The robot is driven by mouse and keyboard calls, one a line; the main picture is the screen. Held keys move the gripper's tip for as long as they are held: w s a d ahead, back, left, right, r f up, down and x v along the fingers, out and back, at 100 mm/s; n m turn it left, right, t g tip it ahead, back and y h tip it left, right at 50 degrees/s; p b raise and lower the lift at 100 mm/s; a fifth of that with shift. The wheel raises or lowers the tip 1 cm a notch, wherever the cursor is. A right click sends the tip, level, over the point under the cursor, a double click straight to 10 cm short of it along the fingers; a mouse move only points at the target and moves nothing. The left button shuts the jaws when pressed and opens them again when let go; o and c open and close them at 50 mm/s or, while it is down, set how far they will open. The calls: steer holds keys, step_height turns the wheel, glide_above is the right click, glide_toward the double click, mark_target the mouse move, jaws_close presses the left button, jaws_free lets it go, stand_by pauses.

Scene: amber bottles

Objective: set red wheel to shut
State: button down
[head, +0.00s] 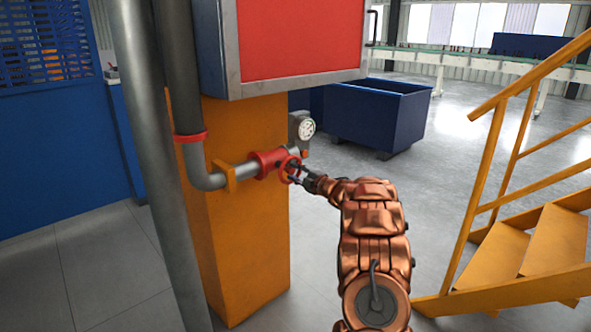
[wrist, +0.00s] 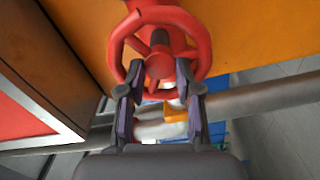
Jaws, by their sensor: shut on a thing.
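The red wheel (head: 290,169) is a small spoked handwheel on a red valve body (head: 266,163), set in a grey pipe at the orange pillar. In the wrist view the red wheel (wrist: 160,30) fills the top middle, with its hub and spokes facing me. My gripper (head: 298,173) reaches the wheel from the right. In the wrist view my gripper (wrist: 160,80) has its two fingers either side of the wheel's lower part, shut on it. The fingertips partly cover the rim. I cannot read the valve's position from the wheel.
A round gauge (head: 307,129) sits just above the wheel. The grey pipe (head: 236,176) runs left along the orange pillar (head: 250,240), under a red panel box (head: 300,40). A blue bin (head: 375,115) stands behind. Yellow stairs (head: 540,240) are at right. Open floor lies between.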

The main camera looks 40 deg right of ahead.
stand_by(0.6)
steer(key=c, duration=1.1)
jaws_free()
steer(key=shift+o, duration=0.2)
steer(key=s, duration=1.2)
steer(key=shift+a, duration=0.2)
